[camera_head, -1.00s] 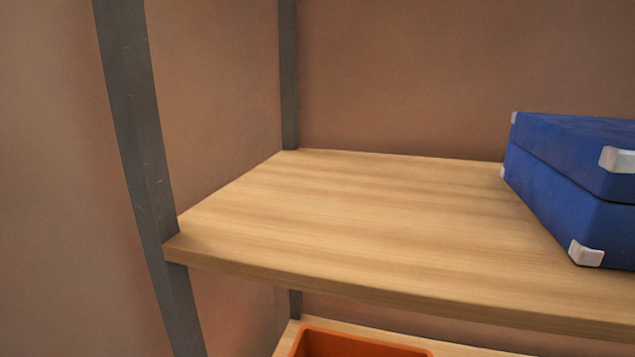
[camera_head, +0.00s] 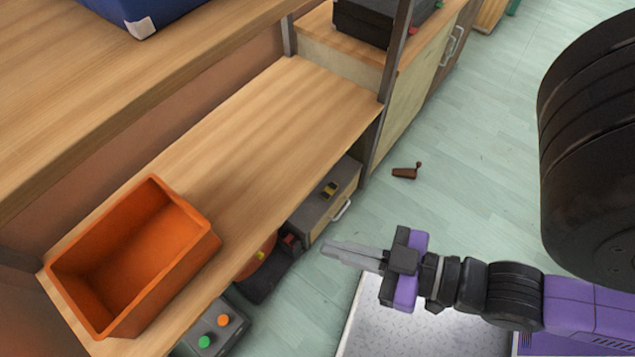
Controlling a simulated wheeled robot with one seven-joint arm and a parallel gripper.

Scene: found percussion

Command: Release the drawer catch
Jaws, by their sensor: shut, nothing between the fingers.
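A small grey drawer unit (camera_head: 318,205) stands under the wooden shelf, its front facing the open floor. A pale handle (camera_head: 342,209) is on its front, and the drawer looks shut. A small yellow-and-dark piece (camera_head: 330,189) sits on its top; I cannot tell for sure that it is the catch. My gripper (camera_head: 326,249) is shut and empty, its fingers pointing left. In the picture it is just below the drawer unit, apart from it. The rear of the unit is hidden by the shelf.
An orange bin (camera_head: 190,222) stands on the shelf (camera_head: 290,120). Below are a box with green and orange buttons (camera_head: 213,328) and a dark object (camera_head: 262,287) near an orange round thing. A brown object (camera_head: 405,172) lies on the open floor. A metal post (camera_head: 393,75) rises beside the shelf.

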